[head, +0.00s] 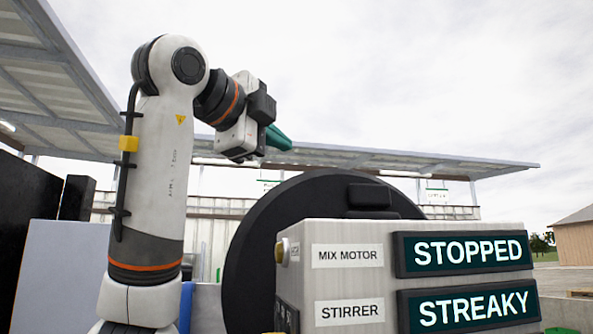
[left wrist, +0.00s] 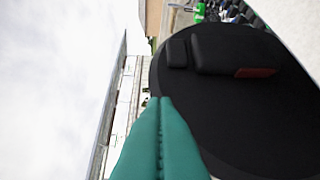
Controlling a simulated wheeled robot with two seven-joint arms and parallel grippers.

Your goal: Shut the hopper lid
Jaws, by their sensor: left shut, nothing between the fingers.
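The hopper lid (head: 310,195) is a large black round disc, raised and standing steeply behind the grey-white control box in the head view. A black block (head: 370,196) shows at its upper right. The lid fills the right of the left wrist view (left wrist: 240,120), with black blocks and a small dark red patch on its face. My left gripper (head: 282,140) has green fingers, shut and empty, above the lid's upper edge. In the left wrist view the fingertips (left wrist: 159,101) overlap the lid's edge; I cannot tell whether they touch. The hopper's opening is hidden. My right gripper is not in view.
The control box (head: 300,235) stands in front of the lid, with a "STOPPED" sign (head: 464,253) and a "STREAKY" sign (head: 468,307). A canopy roof (head: 400,160) spans behind. A dark panel (head: 25,215) stands at the far left. Open sky surrounds the raised arm.

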